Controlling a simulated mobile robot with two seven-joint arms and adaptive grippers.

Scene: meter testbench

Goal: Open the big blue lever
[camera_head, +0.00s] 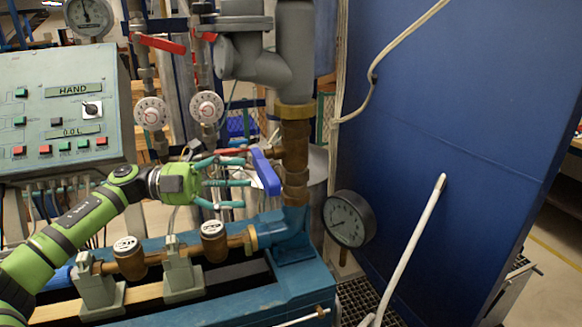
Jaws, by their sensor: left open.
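The big blue lever (265,172) is in the middle of the head view, just left of the vertical brass and grey pipe. It slants from upper left to lower right. My left gripper (238,182) is green with teal fingers and comes in from the left. Its fingers are spread open, with the tips close to the lever's left side. I cannot tell whether any finger touches the lever. My right gripper is not in view.
A vertical pipe (296,150) stands right behind the lever. Below lie water meters (213,240) on a blue bench (240,305). A round gauge (348,219) is at right, before a blue wall (460,120). A control panel (60,105) and red levers (160,44) are at upper left.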

